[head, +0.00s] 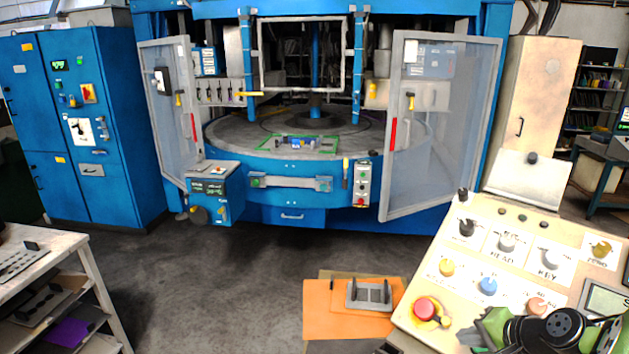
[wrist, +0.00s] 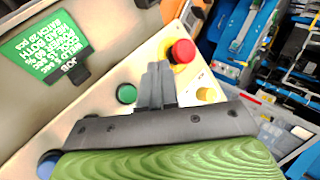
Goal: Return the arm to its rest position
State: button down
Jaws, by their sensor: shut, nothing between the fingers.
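My gripper (wrist: 158,68) shows in the wrist view with its grey fingers pressed together and nothing between them. Its fingertips point toward the cream control panel (wrist: 225,82), near the red mushroom button (wrist: 182,51) and the green button (wrist: 126,94). I cannot tell whether the fingers touch the panel. In the head view, part of my black and green arm lies over the lower right of the control panel (head: 410,312). The fingers cannot be made out there.
A green job card (wrist: 55,47) stands behind the panel. In the head view, an orange board (head: 325,322) carries a grey fixture (head: 369,295) left of the panel. The blue machine (head: 290,211) stands behind with its doors open. A white shelf cart (head: 82,262) is at left; bare floor lies between.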

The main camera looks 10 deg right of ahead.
jog(key=s+a+r+n+g+h, duration=0.1)
jog(key=s+a+r+n+g, duration=0.2)
jog(key=a, duration=0.6)
jog(key=s+a+r+n+h, duration=0.1)
jog(key=s+a+r+n, duration=0.25)
jog(key=a, duration=0.45)
jog(key=s+a+r+n, duration=0.1)
jog(key=s+a+n, duration=0.1)
jog(key=s, duration=0.4)
jog(key=s+a+r+n, duration=0.1)
jog(key=s+a+n, duration=0.2)
jog(key=s, duration=0.3)
jog(key=shift+s+n+h, duration=0.3)
jog(key=shift+n+h, duration=0.05)
jog(key=shift+h, duration=0.05)
